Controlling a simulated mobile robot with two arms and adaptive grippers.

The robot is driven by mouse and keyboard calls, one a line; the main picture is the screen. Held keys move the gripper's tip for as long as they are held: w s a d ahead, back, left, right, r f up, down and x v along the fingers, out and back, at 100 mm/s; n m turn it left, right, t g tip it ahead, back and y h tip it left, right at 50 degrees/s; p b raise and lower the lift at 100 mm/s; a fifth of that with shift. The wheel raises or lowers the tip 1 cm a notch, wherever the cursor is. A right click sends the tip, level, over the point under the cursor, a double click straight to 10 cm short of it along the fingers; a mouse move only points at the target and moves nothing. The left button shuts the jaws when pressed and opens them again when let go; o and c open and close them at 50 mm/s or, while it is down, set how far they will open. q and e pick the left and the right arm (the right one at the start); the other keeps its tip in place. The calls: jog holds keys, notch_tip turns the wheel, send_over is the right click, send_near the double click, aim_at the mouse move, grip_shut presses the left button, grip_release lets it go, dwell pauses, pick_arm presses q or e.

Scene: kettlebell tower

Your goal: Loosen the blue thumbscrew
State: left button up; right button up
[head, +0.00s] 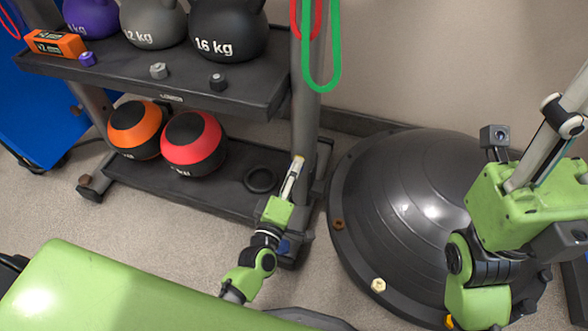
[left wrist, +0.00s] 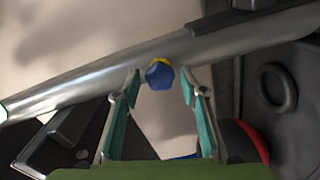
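The blue thumbscrew (left wrist: 158,76) with a yellow collar sits on the grey metal post (left wrist: 90,82) of the rack in the left wrist view. My left gripper (left wrist: 160,88) is open, with one fingertip on each side of the thumbscrew and a visible gap at both sides. In the head view my left gripper (head: 294,174) is at the rack's right post (head: 305,110). A bit of yellow shows at its tips there, and the blue knob is hidden. My right arm is at the right of the head view, with its gripper outside the picture.
Kettlebells (head: 228,35) and a small orange box (head: 56,43) stand on the upper shelf (head: 180,85). An orange ball (head: 135,130), a red ball (head: 193,145) and a black ring (head: 261,179) are on the lower shelf. Green band (head: 337,60) hangs beside the post. A black dome (head: 400,190) stands right.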

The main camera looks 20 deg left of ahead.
pick_arm(q)
jog(key=s+p, duration=0.1)
jog(key=s, duration=0.5)
jog(key=shift+p, duration=0.3)
jog(key=shift+s+a, duration=0.1)
jog(key=shift+s, duration=0.05)
jog(key=s, duration=1.1)
jog(key=shift+s+a, duration=0.15)
jog(key=shift+s, duration=0.25)
